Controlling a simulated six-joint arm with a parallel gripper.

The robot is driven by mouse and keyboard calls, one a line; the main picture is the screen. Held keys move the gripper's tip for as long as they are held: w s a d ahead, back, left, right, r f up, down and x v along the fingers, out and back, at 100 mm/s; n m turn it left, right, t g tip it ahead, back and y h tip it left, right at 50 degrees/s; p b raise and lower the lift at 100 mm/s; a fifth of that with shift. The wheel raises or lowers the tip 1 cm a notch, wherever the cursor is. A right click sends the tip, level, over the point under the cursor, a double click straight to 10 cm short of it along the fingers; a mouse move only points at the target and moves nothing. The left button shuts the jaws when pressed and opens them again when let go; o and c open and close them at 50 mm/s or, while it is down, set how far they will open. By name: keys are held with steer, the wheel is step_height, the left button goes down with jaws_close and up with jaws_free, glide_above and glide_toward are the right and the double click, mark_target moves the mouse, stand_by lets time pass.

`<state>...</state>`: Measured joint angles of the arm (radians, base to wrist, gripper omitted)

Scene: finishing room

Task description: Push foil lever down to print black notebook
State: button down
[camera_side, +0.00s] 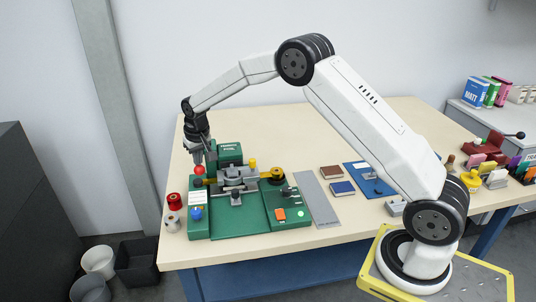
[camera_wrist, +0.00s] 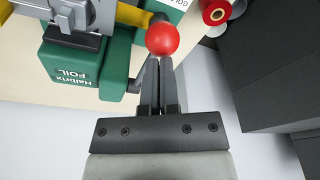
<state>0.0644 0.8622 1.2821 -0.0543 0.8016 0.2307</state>
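The green foil machine (camera_side: 250,222) stands on the table's left part; its "Halbrix FOIL" label shows in the wrist view (camera_wrist: 75,65). The lever's red ball knob (camera_side: 199,170) is at the machine's left side, and it also shows in the wrist view (camera_wrist: 162,39). My gripper (camera_side: 197,160) points down just above the knob. In the wrist view my two fingers (camera_wrist: 160,62) are close together with nothing between them, their tips at the knob's edge; contact is unclear. The grey press part (camera_side: 234,180) sits mid-machine. I cannot make out a black notebook.
Brown (camera_side: 332,172) and blue (camera_side: 342,188) notebooks lie right of a grey strip (camera_side: 316,198). Red (camera_side: 174,201) and silver (camera_side: 172,222) foil rolls stand at the table's left edge. Bins are on the floor beyond. A red tool (camera_side: 485,148) is at far right.

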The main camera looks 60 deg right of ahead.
mark_target(200, 167)
steer(key=shift+f, duration=0.2)
stand_by(0.3)
steer(key=shift+s+x, duration=0.15)
steer(key=shift+x, duration=0.55)
steer(key=shift+s+x, duration=0.15)
steer(key=shift+x, duration=0.55)
steer(key=shift+f, duration=0.15)
steer(key=shift+s+f, duration=0.1)
steer(key=shift+f, duration=0.15)
stand_by(0.4)
steer(key=shift+r, duration=0.1)
steer(key=shift+w+d+r, duration=0.1)
steer(key=shift+r, duration=0.9)
steer(key=shift+w+r, duration=0.1)
steer(key=shift+r, duration=0.9)
steer(key=w+v, duration=0.1)
steer(key=v, duration=0.6)
steer(key=shift+w+d+r, duration=0.25)
steer(key=shift+w, duration=0.1)
steer(key=shift+r, duration=0.15)
steer(key=shift+w+v, duration=0.2)
steer(key=shift+v, duration=0.7)
steer(key=shift+w+v, duration=0.2)
steer(key=shift+v, duration=0.7)
